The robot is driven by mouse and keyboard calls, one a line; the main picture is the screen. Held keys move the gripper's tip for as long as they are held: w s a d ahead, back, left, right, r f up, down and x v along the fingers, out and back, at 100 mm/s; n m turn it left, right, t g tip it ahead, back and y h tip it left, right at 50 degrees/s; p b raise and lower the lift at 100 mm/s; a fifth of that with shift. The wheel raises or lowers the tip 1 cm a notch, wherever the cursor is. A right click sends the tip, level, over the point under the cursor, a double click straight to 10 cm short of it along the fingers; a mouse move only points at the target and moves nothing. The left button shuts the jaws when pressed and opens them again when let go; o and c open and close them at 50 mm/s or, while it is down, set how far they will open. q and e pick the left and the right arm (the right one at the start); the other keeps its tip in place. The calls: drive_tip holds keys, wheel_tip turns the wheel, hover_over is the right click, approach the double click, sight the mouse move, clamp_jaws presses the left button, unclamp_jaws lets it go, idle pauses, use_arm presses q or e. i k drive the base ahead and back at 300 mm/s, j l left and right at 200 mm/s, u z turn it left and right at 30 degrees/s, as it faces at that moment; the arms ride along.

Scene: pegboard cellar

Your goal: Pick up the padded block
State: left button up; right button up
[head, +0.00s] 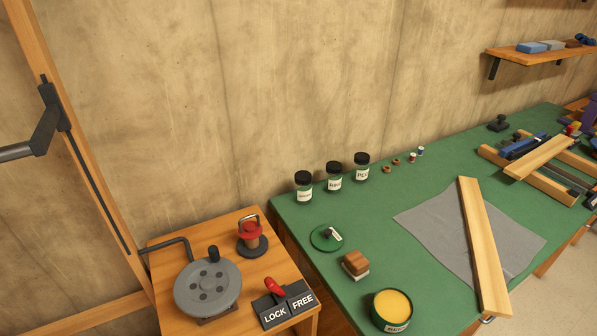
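The padded block (355,264) is a small brown wooden block with a pale pad under it. It stands on the green tabletop (297,240) in the head view, near the table's front left part. It lies just behind an open tin of yellow stuff (392,309) and in front of a round green lid (326,238). Nothing holds it. Neither of my grippers is in view.
Three dark-lidded jars (334,177) stand along the wall. A grey cloth (430,222) with a long wooden plank (482,245) across it lies to the right. A side bench at left carries a grey wheel (208,285), a red-topped device (252,237) and a LOCK/FREE lever (285,303).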

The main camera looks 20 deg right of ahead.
sight(356, 264)
drive_tip(key=z, duration=1.05)
